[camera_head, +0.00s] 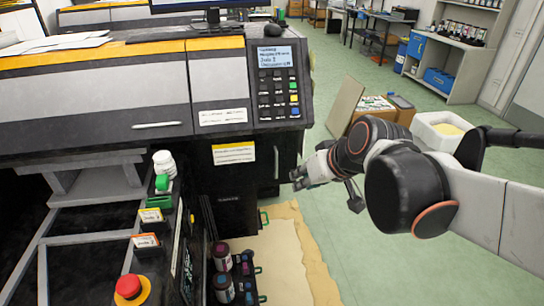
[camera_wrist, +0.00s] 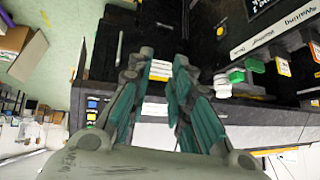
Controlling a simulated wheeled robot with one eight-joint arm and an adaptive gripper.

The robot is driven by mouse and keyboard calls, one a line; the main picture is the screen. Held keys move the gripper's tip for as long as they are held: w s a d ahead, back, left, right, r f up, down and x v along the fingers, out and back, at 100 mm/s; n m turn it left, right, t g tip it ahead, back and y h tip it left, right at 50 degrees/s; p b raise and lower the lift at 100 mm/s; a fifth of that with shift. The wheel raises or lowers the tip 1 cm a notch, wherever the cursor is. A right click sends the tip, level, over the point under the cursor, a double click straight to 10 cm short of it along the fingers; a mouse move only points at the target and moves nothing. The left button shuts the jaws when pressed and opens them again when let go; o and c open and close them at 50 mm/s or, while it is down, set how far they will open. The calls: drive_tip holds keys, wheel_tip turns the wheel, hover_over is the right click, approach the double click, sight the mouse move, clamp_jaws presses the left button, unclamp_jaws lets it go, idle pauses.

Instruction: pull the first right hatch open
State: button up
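A large printing machine (camera_head: 100,85) fills the left of the head view. On its right part, below the keypad, is a dark front panel (camera_head: 228,185) with a white and yellow label (camera_head: 234,153); it looks like the right hatch and appears closed. Which hatch counts as first I cannot tell.
Dark ink bottles (camera_head: 222,272) stand low by the machine, near green handles (camera_head: 262,270). Cardboard boxes (camera_head: 385,105) and a white bin (camera_head: 438,130) stand behind my arm.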

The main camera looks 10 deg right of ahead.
drive_tip(key=w+d+f+n+t+y, duration=0.15)
drive_tip(key=w+f, duration=0.25)
drive_tip(key=w, duration=0.8)
drive_tip(key=w+f+n+t+y, duration=0.1)
drive_tip(key=w+f+y, duration=0.25)
drive_tip(key=w, duration=0.75)
drive_tip(key=w+d+f+n+t+y, duration=0.15)
drive_tip(key=w+d+f, duration=0.25)
drive_tip(key=f, duration=0.5)
drive_tip(key=w+d+f+n+t+y, duration=0.1)
drive_tip(key=w+d+f+t, duration=0.25)
drive_tip(key=f, duration=0.65)
drive_tip(key=b+x, duration=0.4)
drive_tip(key=x, duration=0.9)
drive_tip(key=shift+w, duration=0.25)
clamp_jaws()
